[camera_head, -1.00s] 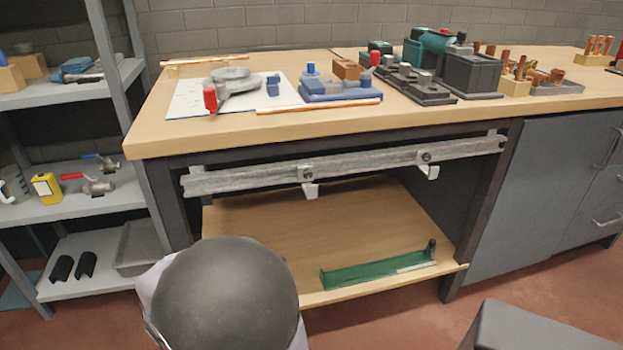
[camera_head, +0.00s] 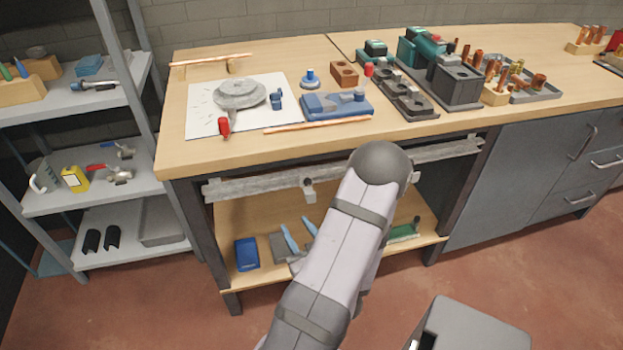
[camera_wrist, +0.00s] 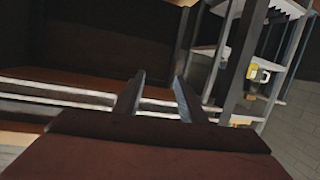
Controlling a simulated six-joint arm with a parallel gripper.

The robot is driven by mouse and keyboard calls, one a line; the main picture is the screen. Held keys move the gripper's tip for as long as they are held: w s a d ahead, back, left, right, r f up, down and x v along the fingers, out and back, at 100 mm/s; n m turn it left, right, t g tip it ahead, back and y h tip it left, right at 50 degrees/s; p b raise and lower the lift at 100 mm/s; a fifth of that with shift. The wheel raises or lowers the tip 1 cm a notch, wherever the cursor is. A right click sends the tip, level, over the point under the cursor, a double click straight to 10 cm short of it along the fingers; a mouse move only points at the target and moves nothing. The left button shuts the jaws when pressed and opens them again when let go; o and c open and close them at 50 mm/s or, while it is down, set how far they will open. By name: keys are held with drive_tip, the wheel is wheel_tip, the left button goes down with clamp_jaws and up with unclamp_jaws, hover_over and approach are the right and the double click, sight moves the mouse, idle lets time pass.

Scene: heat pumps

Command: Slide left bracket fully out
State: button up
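The left bracket (camera_head: 308,190) is a small pale block with a dark knob, on the grey rail (camera_head: 250,187) under the bench front. The right bracket (camera_head: 413,178) shows only in part beside my arm. My arm crosses in front of the rail between the two brackets and hides its middle. My gripper is hidden in the head view. In the wrist view my gripper (camera_wrist: 158,92) has two dark fingers spread apart with nothing visible between them. Pale horizontal bars, probably the rail (camera_wrist: 60,98), run behind the fingers. I cannot make out the left bracket there.
The bench top (camera_head: 190,155) above holds tools and fittings. The lower shelf (camera_head: 228,215) holds a blue box (camera_head: 246,253), blue-handled tools and a green item (camera_head: 403,232). A grey shelf rack (camera_head: 60,200) stands at the left, cabinets (camera_head: 530,180) at the right.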

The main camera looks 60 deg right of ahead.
sight(311, 199)
drive_tip(key=s+d+r+m+h+p, duration=0.1)
drive_tip(key=s+r+m+h+p, duration=0.2)
drive_tip(key=s+r, duration=0.35)
drive_tip(key=shift+h, duration=0.4)
drive_tip(key=shift+w+a+x, duration=0.1)
drive_tip(key=shift+x, duration=1.95)
drive_tip(key=shift+w+a+x, duration=0.1)
drive_tip(key=shift+w+x, duration=0.05)
drive_tip(key=shift+x, duration=1.95)
drive_tip(key=shift+c, duration=0.7)
clamp_jaws()
drive_tip(key=shift+a, duration=0.1)
